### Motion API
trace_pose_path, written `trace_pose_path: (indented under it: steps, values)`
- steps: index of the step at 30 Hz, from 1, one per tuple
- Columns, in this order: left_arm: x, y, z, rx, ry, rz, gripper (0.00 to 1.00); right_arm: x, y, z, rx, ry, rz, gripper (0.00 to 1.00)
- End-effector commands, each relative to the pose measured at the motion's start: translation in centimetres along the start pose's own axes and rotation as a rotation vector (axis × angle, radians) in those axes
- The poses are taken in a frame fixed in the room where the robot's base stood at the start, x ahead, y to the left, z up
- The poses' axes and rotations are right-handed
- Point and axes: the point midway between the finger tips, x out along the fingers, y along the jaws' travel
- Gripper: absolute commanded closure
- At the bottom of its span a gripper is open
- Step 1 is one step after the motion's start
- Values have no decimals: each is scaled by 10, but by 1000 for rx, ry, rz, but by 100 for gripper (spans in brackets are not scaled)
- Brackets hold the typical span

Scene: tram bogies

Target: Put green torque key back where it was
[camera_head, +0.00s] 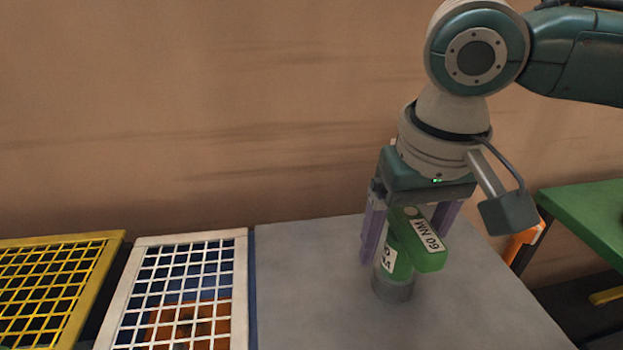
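The green torque key (430,257) is upright over the grey tabletop (310,285), with white "60 NM" labels on its head and body. Its grey round lower end (392,287) is at the tabletop; I cannot tell whether it touches. My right gripper (408,245) points down from above, with its purple fingers on both sides of the key. My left gripper is not in view.
A white grid-covered crate (240,290) with something orange inside stands left of the grey table. A yellow grid-covered crate (60,290) is farther left. A green table (590,215) is at the right, near an orange object (522,243). The left part of the grey tabletop is clear.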

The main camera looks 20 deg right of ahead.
Motion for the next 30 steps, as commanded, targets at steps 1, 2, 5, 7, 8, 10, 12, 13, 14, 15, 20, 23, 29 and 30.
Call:
trace_pose_path:
  steps: [1, 2, 5, 7, 8, 10, 12, 13, 14, 15, 20, 23, 29, 30]
  values:
    - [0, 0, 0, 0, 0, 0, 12, 0, 0, 0, 0, 0, 0, 20]
    - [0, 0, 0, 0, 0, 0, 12, 0, 0, 0, 0, 0, 0, 20]
    - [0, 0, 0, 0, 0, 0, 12, 0, 0, 0, 0, 0, 0, 20]
    - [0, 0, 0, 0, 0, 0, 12, -2, 0, -1, 0, 1, 0, 20]
    - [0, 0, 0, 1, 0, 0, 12, -4, 0, -1, 0, 1, 0, 20]
    - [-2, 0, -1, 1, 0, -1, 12, -13, 0, -1, -1, 1, -2, 20]
    - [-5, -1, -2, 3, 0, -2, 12, -26, 0, -2, -1, 3, -2, 20]
    - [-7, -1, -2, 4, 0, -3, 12, -32, 0, -2, -1, 4, -2, 20]
    - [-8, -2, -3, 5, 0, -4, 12, -40, 0, -2, -1, 4, -2, 20]
    - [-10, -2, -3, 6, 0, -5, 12, -49, 0, -2, 0, 4, -2, 20]
    - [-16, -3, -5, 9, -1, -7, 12, -85, -1, -2, 0, 3, -3, 20]
    - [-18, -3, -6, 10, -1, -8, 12, -103, 0, -2, 0, 3, -2, 20]
    - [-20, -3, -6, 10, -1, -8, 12, -122, 0, -1, 1, 1, -1, 20]
    - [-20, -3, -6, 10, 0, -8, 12, -123, 0, -1, 1, 0, 0, 20]
